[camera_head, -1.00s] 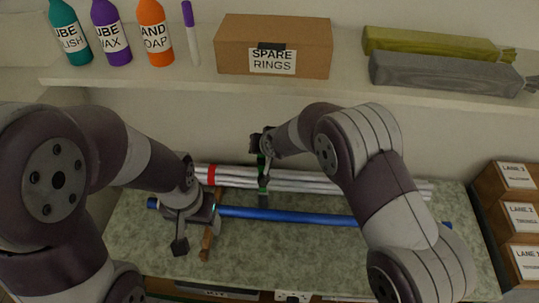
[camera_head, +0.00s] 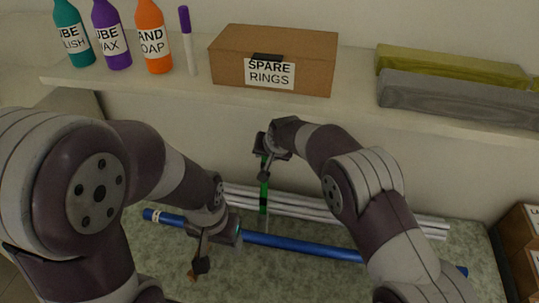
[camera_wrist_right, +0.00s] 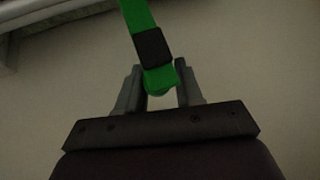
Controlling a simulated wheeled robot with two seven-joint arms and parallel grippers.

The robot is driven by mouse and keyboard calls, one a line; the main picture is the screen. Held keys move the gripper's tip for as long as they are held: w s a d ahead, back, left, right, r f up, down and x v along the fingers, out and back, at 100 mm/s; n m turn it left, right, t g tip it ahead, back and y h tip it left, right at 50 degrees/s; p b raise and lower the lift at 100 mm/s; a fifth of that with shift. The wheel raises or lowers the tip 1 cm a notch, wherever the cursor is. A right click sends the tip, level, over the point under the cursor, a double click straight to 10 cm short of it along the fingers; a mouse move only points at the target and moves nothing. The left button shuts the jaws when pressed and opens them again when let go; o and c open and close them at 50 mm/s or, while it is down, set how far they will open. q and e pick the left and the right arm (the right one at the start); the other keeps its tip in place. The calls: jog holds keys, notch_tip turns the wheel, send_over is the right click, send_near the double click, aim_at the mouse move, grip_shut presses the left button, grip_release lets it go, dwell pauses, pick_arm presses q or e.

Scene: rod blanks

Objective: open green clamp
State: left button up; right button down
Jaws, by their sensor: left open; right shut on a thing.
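The green clamp (camera_head: 264,190) stands upright at the bundle of white rods (camera_head: 330,212) in the head view. My right gripper (camera_head: 264,165) is shut on its upper end. In the right wrist view, the green clamp bar (camera_wrist_right: 138,18) with a black band runs down between my right gripper's fingers (camera_wrist_right: 160,88). My left gripper (camera_head: 203,258) is open over the bench, near the left part of the blue rod (camera_head: 290,242). My left arm hides the rods' left ends.
Labelled brown boxes (camera_head: 522,240) stand at the right. The bench's front middle (camera_head: 300,280) is clear.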

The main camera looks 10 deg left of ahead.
jog(key=shift+s+d+f, duration=0.1)
jog(key=shift+d+f, duration=0.1)
jog(key=shift+f, duration=0.45)
jog(key=c, duration=0.9)
grip_release()
pick_arm(q)
jog(key=shift+w+d, duration=0.15)
jog(key=shift+w, duration=0.05)
pick_arm(e)
jog(key=shift+w+r, duration=0.1)
jog(key=shift+w, duration=0.1)
jog(key=shift+a+r, duration=0.1)
jog(key=shift+r, duration=0.1)
